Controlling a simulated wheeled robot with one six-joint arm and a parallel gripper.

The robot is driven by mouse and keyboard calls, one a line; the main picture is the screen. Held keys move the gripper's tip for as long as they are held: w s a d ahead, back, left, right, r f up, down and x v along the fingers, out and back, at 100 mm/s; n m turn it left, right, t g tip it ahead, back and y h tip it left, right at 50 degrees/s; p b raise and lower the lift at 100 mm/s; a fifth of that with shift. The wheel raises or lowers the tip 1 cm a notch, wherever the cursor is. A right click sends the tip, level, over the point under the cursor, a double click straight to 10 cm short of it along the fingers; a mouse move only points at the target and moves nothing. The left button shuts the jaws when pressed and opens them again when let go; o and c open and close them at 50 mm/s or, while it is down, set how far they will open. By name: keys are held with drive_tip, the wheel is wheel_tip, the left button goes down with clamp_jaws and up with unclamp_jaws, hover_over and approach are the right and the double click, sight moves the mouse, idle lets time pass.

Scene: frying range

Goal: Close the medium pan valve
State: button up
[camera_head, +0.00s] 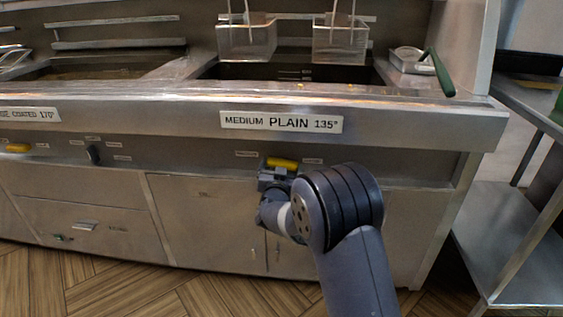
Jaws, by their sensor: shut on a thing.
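The medium pan valve has a yellow handle (283,163). It sits on the front panel of the fryer, under the label "MEDIUM PLAIN 135°" (281,122), and lies roughly level. My gripper (279,171) is at the handle from the front and is shut on it. My wrist and the jaws hide the lower part of the valve. The fingertips are small in this view.
Another yellow handle (18,148) and a black knob (93,154) are on the panel to the left. Two fry baskets (246,42) hang over the vat. A green-handled tool (439,73) lies at the right. A steel shelf (515,245) stands at the right edge.

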drive_tip(key=shift+n+p, duration=0.5)
drive_tip(key=shift+n, duration=0.3)
drive_tip(key=o, duration=0.7)
drive_tip(key=s+p, duration=0.1)
drive_tip(key=s, duration=0.9)
drive_tip(key=shift+s+a+p, duration=0.2)
drive_tip(key=shift+s+p, duration=0.2)
drive_tip(key=w+b, duration=0.1)
drive_tip(key=w, duration=0.9)
drive_tip(key=shift+w+d+b, duration=0.2)
drive_tip(key=shift+w+b, duration=0.2)
